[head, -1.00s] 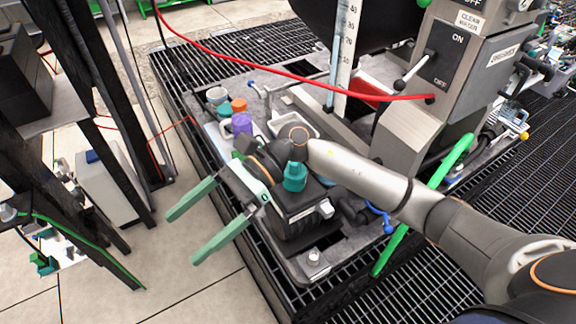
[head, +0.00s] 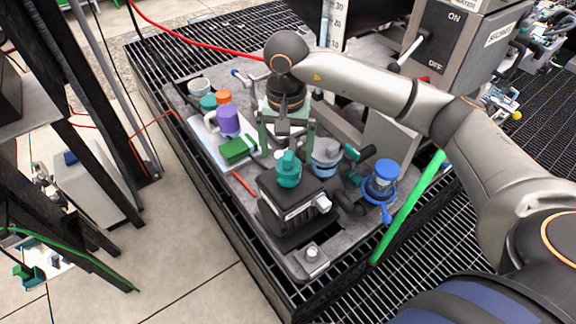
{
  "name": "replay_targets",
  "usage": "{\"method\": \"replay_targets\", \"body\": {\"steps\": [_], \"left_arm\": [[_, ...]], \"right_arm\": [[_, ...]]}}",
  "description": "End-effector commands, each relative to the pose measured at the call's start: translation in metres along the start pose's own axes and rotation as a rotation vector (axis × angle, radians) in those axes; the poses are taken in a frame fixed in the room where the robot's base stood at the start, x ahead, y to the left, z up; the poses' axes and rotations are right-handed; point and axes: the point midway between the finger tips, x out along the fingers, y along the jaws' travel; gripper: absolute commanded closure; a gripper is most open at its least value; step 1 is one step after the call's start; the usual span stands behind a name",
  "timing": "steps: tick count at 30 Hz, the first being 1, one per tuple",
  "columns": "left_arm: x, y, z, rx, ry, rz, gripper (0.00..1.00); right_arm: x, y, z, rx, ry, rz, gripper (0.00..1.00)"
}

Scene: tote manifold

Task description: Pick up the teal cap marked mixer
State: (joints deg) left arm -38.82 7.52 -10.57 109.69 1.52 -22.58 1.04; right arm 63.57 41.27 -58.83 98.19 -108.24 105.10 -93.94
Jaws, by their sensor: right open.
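A teal cap-like piece (head: 288,172) stands upright on top of a black box (head: 295,203) in the middle of the head view. Another teal item (head: 208,102) shows among the containers at the back left. No mixer marking is legible on either. My right gripper (head: 288,148) is open, its two pale green fingers pointing down. In the picture the fingertips lie just above and to either side of the teal piece on the black box. The gap in depth is hard to judge, and nothing shows between the fingers. My left gripper is not in view.
A purple bottle (head: 228,120), an orange cap (head: 223,97) and a green block (head: 238,150) stand left of the gripper. A grey-blue round fitting (head: 326,155) and a blue valve (head: 381,178) stand to the right. A green pipe (head: 407,208) runs along the right side.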

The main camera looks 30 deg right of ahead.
Motion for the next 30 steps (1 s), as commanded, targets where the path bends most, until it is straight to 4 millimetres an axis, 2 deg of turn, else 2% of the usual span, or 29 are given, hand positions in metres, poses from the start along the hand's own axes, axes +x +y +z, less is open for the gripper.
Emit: {"method": "replay_targets", "body": {"steps": [5,15,23,30], "left_arm": [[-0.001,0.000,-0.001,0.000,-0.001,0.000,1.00],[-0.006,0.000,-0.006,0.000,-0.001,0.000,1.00],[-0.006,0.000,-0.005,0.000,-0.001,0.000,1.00],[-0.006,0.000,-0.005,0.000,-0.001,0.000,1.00]], "right_arm": [[0.013,0.001,-0.001,0.001,-0.003,0.000,0.00],[0.056,0.003,-0.009,0.001,-0.003,-0.002,0.00],[0.060,0.003,-0.010,0.000,-0.001,-0.003,0.00],[0.059,0.003,-0.010,0.000,-0.001,-0.003,0.25]]}}
